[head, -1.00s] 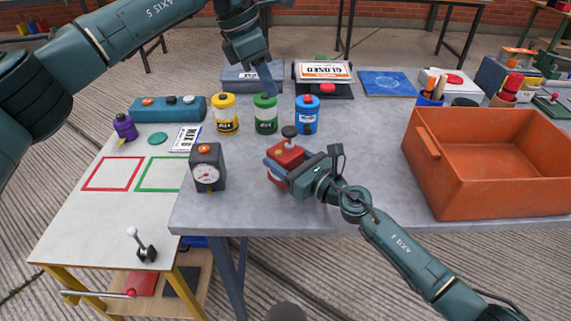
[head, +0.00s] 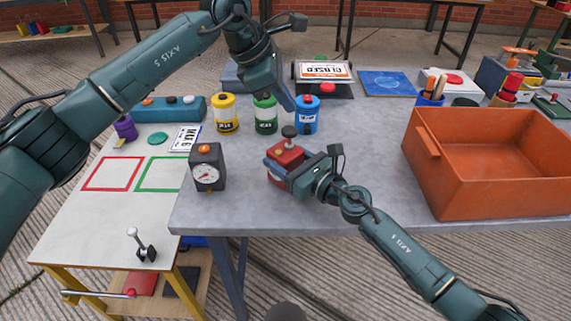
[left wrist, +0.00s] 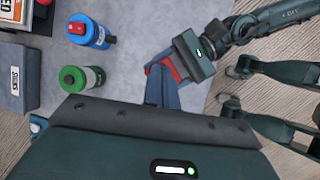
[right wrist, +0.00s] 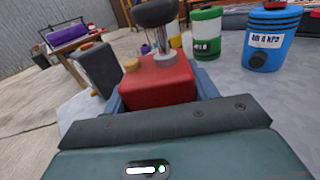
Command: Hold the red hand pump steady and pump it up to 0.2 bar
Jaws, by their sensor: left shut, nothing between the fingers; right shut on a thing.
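The red hand pump (head: 289,154) stands on the grey table, its black knob (head: 289,131) up on a short metal rod (right wrist: 167,50). My right gripper (head: 283,168) is shut on the pump's red body (right wrist: 157,82), one finger on each side. My left gripper (head: 291,107) is shut and empty, above and behind the knob in the head view. In the left wrist view its fingers (left wrist: 158,72) point towards the pump and partly cover it. A black gauge box (head: 207,169) with a white dial stands left of the pump; its reading is too small to tell.
Yellow (head: 225,115), green (head: 265,118) and blue (head: 306,117) canisters stand close behind the pump. A large orange bin (head: 485,185) is at right. A white side table (head: 95,215) adjoins at left. The grey table between pump and bin is mostly clear beyond my right arm.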

